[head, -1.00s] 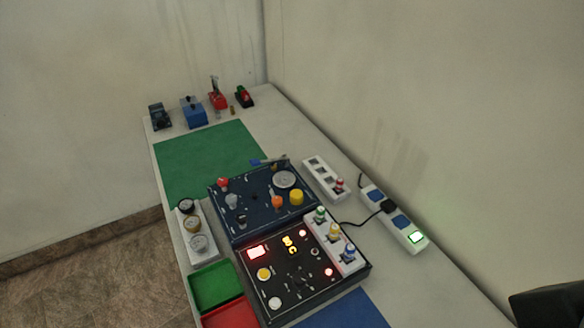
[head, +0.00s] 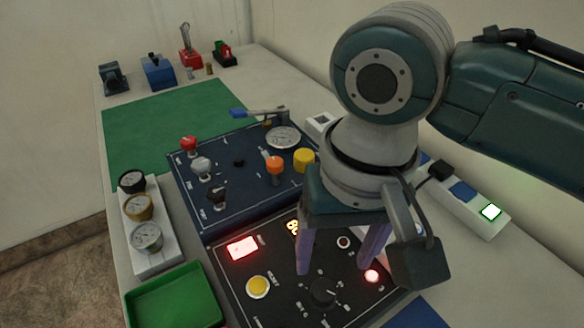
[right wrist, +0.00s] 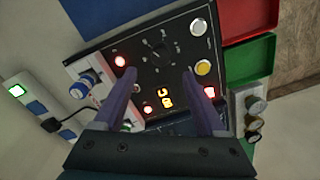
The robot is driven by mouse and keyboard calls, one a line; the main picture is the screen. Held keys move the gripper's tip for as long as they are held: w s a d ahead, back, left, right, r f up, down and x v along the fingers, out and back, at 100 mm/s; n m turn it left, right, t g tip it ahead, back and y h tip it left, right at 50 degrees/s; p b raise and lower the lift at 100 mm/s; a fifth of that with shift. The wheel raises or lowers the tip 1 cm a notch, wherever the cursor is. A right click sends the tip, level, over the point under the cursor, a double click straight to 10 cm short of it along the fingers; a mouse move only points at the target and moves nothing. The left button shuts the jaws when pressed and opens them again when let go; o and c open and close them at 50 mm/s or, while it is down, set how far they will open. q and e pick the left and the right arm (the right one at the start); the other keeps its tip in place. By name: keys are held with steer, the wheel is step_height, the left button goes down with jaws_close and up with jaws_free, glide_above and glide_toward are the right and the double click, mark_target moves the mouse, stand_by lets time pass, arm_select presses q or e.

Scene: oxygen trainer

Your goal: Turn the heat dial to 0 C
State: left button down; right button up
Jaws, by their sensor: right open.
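The black heat dial (head: 323,291) sits on the dark control panel (head: 285,306) near the front, with small white marks around it. In the right wrist view the dial (right wrist: 158,52) shows beyond and between my fingertips; its exact setting is too small to read. My right gripper (head: 333,262) is open and empty, its two purple fingers pointing down over the panel behind the dial. Yellow digits (right wrist: 164,99) on the panel show in the right wrist view and are partly hidden by the gripper in the head view. My left gripper is not in view.
A yellow button (head: 258,287), a lit red display (head: 242,248) and a red lamp (head: 371,276) surround the dial. A blue panel (head: 236,185) with knobs stands behind. A green tray (head: 172,297) and a gauge block (head: 157,257) are left, a power strip (head: 470,205) right.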

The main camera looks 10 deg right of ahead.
mark_target(325, 290)
steer(key=f+b, duration=0.1)
steer(key=f, duration=0.7)
steer(key=shift+a+b, duration=0.2)
steer(key=shift+b, duration=0.1)
steer(key=shift+c, duration=0.4)
jaws_close()
